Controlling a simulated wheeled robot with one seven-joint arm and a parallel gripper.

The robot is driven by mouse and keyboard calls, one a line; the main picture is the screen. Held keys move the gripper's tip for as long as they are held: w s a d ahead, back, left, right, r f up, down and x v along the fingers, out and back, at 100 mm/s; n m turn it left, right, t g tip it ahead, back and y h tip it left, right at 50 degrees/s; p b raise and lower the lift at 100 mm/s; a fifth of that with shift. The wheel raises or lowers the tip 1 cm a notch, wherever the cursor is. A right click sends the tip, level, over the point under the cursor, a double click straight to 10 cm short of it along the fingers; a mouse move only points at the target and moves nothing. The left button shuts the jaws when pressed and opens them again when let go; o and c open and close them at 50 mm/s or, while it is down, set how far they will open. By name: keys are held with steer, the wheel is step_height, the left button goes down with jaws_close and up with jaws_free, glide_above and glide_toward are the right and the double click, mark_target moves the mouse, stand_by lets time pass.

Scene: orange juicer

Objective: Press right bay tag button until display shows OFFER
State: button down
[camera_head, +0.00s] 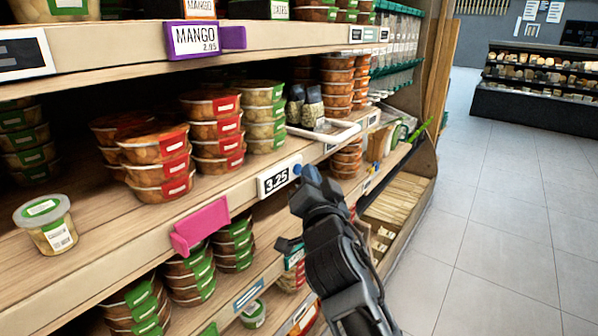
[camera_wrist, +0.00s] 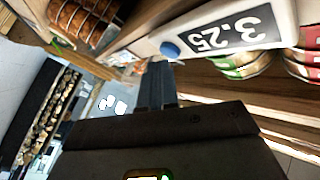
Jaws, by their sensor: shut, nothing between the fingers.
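The white electronic shelf tag (camera_head: 276,180) hangs on the middle shelf's front edge and reads 3.25. It also shows upside down in the wrist view (camera_wrist: 205,36). A small round blue button (camera_head: 297,169) sits at the tag's right end; it shows in the wrist view (camera_wrist: 170,50) too. My gripper (camera_head: 311,175) is shut and empty, with its fingertips close by the button. In the wrist view the closed fingers (camera_wrist: 157,72) end just below and left of the button. I cannot tell whether they touch it.
A pink tag holder (camera_head: 200,228) sticks out from the same shelf edge to the left. A purple MANGO tag (camera_head: 195,39) is on the shelf above. Stacked food tubs (camera_head: 163,165) fill the shelves behind. The tiled floor (camera_head: 490,220) to the right is clear.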

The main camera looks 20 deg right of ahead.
steer(key=shift+w+a+b, duration=0.25)
steer(key=shift+w+b, duration=0.05)
steer(key=shift+b, duration=0.2)
stand_by(0.7)
steer(key=shift+s, duration=0.1)
steer(key=shift+s+d, duration=0.5)
steer(key=shift+s, duration=0.1)
steer(key=shift+s+d+p, duration=0.5)
steer(key=shift+s+d, duration=0.25)
steer(key=shift+s, duration=0.25)
steer(key=shift+s+d+p, duration=0.45)
steer(key=shift+s+d, duration=0.25)
steer(key=shift+s, duration=0.3)
steer(key=s+d+p, duration=0.2)
steer(key=s+d, duration=0.1)
steer(key=s, duration=0.2)
steer(key=shift+d, duration=0.3)
